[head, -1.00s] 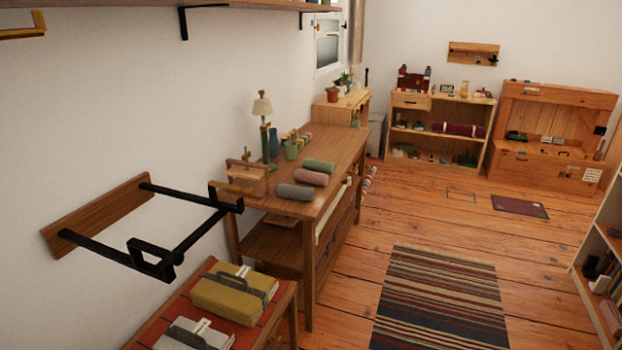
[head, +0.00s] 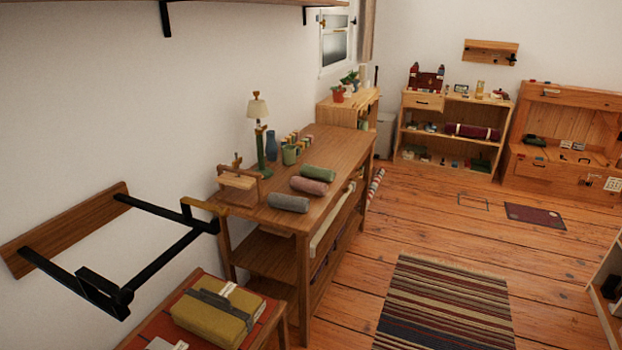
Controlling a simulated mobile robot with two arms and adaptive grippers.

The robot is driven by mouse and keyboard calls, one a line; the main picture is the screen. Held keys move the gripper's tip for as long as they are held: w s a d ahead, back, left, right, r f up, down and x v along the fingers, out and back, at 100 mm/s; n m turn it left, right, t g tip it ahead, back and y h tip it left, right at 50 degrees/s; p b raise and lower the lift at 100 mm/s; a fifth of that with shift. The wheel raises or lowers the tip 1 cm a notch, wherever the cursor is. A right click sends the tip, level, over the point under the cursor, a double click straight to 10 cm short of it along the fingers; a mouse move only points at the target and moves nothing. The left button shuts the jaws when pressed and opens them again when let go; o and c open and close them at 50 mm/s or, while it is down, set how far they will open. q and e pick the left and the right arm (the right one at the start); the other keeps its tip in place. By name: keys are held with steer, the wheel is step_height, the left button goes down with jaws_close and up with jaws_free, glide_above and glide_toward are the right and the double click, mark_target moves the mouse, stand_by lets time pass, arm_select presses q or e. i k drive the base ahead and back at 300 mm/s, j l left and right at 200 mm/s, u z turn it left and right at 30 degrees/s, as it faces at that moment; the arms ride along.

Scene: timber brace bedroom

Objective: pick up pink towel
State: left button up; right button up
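A rolled pink towel (head: 309,186) lies on top of the wooden table (head: 335,150) along the left wall. It lies between a rolled green towel (head: 318,173) behind it and a rolled grey towel (head: 288,203) in front of it. All three rolls lie side by side near the table's right edge. Neither of my grippers shows in the head view.
A black wall rack (head: 130,255) juts out at left. A low table with a yellow bundle (head: 215,313) stands in front. Open floor with a striped rug (head: 445,305) lies to the right.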

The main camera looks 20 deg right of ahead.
mark_target(314, 188)
steer(key=i+l, duration=0.2)
steer(key=l, duration=0.15)
steer(key=i+l+u, duration=0.1)
steer(key=l, duration=0.25)
steer(key=i+l, duration=0.25)
steer(key=i+l+u, duration=0.1)
steer(key=l, duration=0.4)
steer(key=i+l, duration=0.25)
steer(key=i+l+u, duration=0.1)
steer(key=l, duration=0.4)
steer(key=i, duration=0.1)
